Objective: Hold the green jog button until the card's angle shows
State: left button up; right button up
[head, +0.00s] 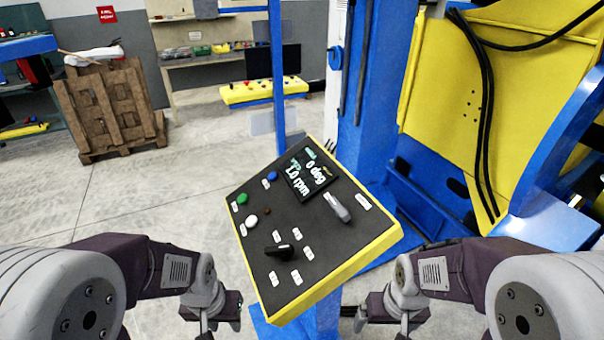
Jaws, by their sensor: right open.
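The control panel (318,240), dark with a yellow rim, stands tilted in the middle of the head view. The green button (242,198) is at its left edge, with nothing touching it. I cannot make out a card showing an angle. My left gripper (210,318) is low, left of the panel and apart from it; its fingers are partly cut off by the lower edge, so its opening is unclear. My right gripper (398,318) is low, right of the panel, open and empty.
The panel also carries a blue button (272,175), a white button (251,221), a black knob (279,250) and a grey lever (337,208). The yellow positioner table (470,110) with black cables stands in a blue frame at right. A wooden pallet stack (110,108) stands back left; floor between is clear.

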aim_at(242, 199)
jog(key=i+j+z, duration=0.1)
jog(key=j+z, duration=0.25)
jog(key=j, duration=0.6)
jog(key=j+z, duration=0.35)
jog(key=j, duration=0.55)
